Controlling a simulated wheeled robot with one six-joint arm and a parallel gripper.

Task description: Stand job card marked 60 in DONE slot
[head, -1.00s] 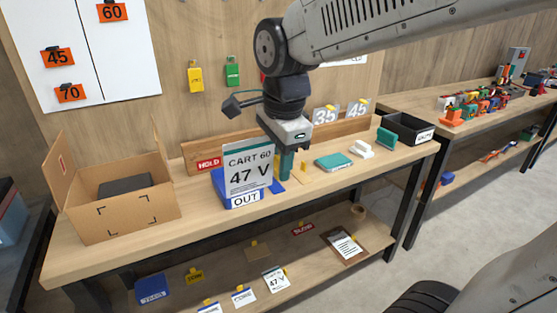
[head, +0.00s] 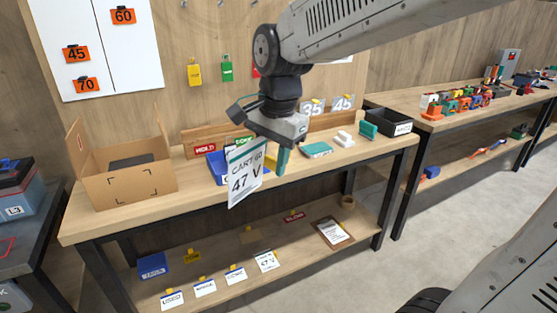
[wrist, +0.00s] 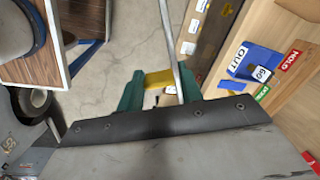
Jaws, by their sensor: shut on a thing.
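My gripper (head: 273,160) is shut on a white card marked CART 60, 47 V (head: 244,178), which hangs tilted at the bench's front edge. In the wrist view, my gripper's green fingers (wrist: 160,92) pinch a yellow tab (wrist: 158,78), and the card (wrist: 168,45) shows almost edge-on. A wooden rack (head: 322,123) stands along the back of the bench, with a red HOLD label (head: 205,147) and a green label (head: 239,142), its word unreadable, at its left. Grey cards marked 35 (head: 312,108) and 45 (head: 344,103) stand at its right.
A blue OUT tray (wrist: 246,62) bears a white piece marked 60 (wrist: 262,74). An open cardboard box (head: 135,188) is at left. Open floor lies before the bench.

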